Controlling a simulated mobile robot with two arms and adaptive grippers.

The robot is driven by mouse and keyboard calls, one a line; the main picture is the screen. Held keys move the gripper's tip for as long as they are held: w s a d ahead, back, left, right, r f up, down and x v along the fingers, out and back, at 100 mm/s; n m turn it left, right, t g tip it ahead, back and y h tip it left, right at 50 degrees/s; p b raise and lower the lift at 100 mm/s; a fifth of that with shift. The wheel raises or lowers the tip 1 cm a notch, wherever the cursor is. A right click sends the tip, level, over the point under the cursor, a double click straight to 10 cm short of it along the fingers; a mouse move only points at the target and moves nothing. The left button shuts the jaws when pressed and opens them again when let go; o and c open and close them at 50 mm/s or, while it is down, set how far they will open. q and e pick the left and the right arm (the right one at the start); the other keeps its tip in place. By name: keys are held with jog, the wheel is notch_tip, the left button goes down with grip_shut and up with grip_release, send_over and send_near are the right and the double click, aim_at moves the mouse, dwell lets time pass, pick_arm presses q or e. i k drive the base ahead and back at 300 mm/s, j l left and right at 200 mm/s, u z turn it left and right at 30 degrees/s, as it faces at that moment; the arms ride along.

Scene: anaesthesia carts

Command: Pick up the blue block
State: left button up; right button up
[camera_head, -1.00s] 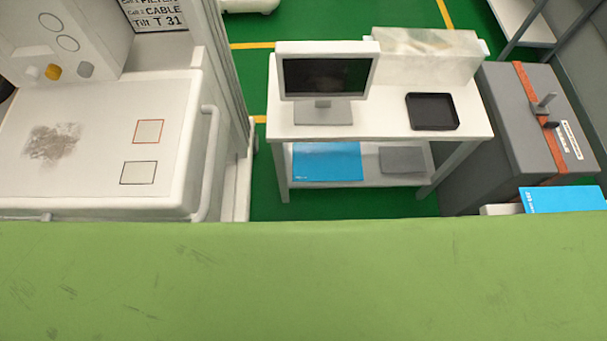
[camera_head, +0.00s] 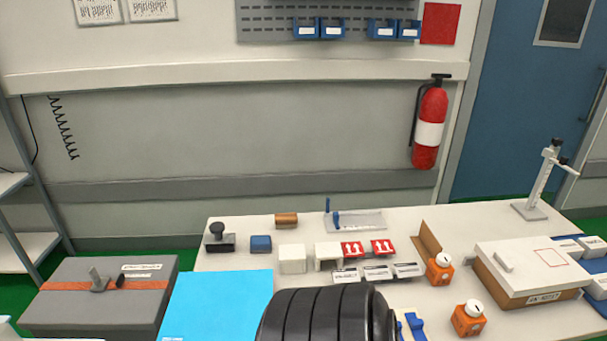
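A small dark blue block (camera_head: 261,244) sits on the left part of the white table (camera_head: 225,262). It stands between a dark stamp-like object (camera_head: 219,239) on its left and a white box (camera_head: 292,259) on its right. A brown cylinder (camera_head: 286,220) lies behind it. Nothing covers the block. Neither of my grippers is in view.
A bright blue sheet (camera_head: 218,306) lies at the table's front left. A grey case (camera_head: 100,297) stands to the left. Orange containers (camera_head: 468,319) and a large white-lidded box (camera_head: 530,272) occupy the right. The table's near middle is partly hidden.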

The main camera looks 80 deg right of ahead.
aim_at(259, 244)
jog(key=z, duration=2.2)
jog(key=u, duration=4)
jog(key=z, duration=3.95)
